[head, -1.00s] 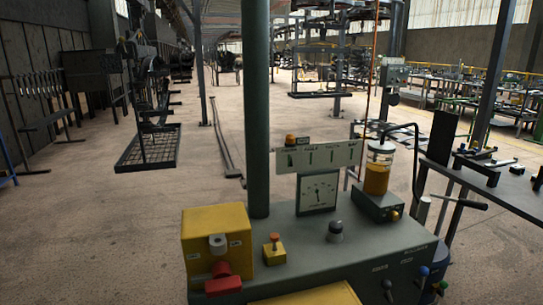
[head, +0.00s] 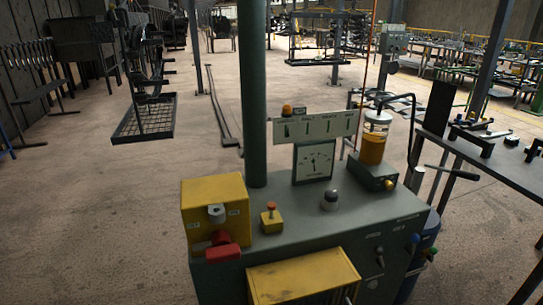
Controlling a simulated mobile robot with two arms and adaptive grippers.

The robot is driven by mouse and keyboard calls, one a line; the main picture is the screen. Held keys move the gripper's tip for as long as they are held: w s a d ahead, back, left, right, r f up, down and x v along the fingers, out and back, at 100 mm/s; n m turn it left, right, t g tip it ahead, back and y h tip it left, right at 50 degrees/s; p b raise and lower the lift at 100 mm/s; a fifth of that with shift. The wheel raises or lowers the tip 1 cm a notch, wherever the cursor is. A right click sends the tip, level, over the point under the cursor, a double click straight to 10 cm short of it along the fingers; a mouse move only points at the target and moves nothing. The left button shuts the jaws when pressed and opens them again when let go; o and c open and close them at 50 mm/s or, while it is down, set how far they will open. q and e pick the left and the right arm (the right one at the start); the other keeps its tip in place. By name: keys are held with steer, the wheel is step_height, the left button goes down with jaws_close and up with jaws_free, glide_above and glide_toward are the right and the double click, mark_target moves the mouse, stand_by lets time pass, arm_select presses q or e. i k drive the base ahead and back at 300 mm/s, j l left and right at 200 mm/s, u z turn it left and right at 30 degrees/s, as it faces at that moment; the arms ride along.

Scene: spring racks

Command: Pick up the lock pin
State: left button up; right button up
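I cannot make out a lock pin for certain in the head view. A grey machine cabinet (head: 330,236) stands right in front of me. On its left end is a yellow box (head: 203,193) with a small grey fitting (head: 216,213) and a red plug-like part (head: 222,247) on its front. I cannot tell whether either of these is the lock pin. Neither of my grippers is in view.
The cabinet bears a gauge (head: 313,161), a red-topped yellow button box (head: 271,218) and an amber jar (head: 373,140). A dark table (head: 490,172) with tools stands right. The floor at left (head: 90,220) is clear.

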mark_target(272, 205)
steer(key=u, duration=0.25)
steer(key=i+l+u, duration=0.1)
steer(key=l+u, duration=0.15)
steer(key=l, duration=0.15)
steer(key=i+l+u, duration=0.1)
steer(key=l+u, duration=0.15)
steer(key=l, duration=0.15)
steer(key=l+u, duration=0.3)
steer(key=i+l, duration=0.05)
steer(key=l, duration=0.05)
